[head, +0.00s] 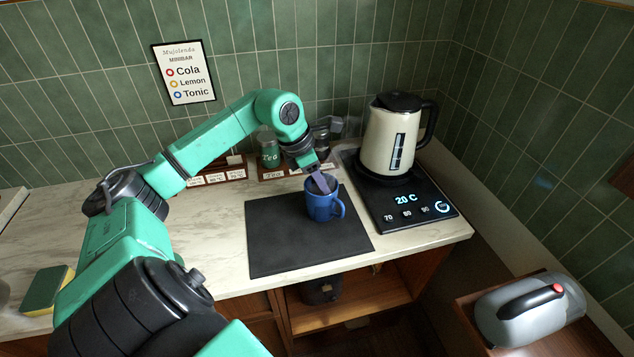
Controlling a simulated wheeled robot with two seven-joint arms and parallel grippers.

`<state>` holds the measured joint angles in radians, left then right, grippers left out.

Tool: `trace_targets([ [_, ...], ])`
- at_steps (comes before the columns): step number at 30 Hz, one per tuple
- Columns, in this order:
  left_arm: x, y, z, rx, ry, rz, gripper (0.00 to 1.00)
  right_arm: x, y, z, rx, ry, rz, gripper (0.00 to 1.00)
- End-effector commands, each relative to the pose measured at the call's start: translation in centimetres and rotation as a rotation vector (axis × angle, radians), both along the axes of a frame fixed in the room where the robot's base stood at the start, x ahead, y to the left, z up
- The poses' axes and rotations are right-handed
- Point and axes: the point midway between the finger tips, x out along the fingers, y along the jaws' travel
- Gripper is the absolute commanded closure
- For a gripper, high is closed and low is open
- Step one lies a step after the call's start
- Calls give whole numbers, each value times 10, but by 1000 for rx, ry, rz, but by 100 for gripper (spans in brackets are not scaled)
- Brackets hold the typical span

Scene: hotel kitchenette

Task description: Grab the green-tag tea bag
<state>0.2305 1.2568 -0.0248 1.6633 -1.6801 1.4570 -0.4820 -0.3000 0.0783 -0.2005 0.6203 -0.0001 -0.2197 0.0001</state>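I cannot make out a green-tag tea bag in the head view. The mug stands upright on a dark mat (285,245). My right gripper is not in view.
A wooden holder with white labels (218,174) stands at the back wall. A cream kettle (392,140) sits on a black base reading 20 C, right of the mug. A sponge (45,292) lies at left. A grey container (530,310) is lower right. The mat's front is clear.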

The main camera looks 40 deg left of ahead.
Motion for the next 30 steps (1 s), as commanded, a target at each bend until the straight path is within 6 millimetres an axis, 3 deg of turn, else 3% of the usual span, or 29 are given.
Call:
trace_targets([
  [2, 0, 0, 0, 0, 0, 0, 64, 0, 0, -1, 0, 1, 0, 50],
  [3, 0, 0, 0, 0, 0, 0, 80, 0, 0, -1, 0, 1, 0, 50],
  [5, 0, 0, 0, 0, 0, 0, 100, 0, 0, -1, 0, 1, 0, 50],
  [30, 0, 0, 0, 0, 0, 1, 100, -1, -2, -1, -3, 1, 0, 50],
])
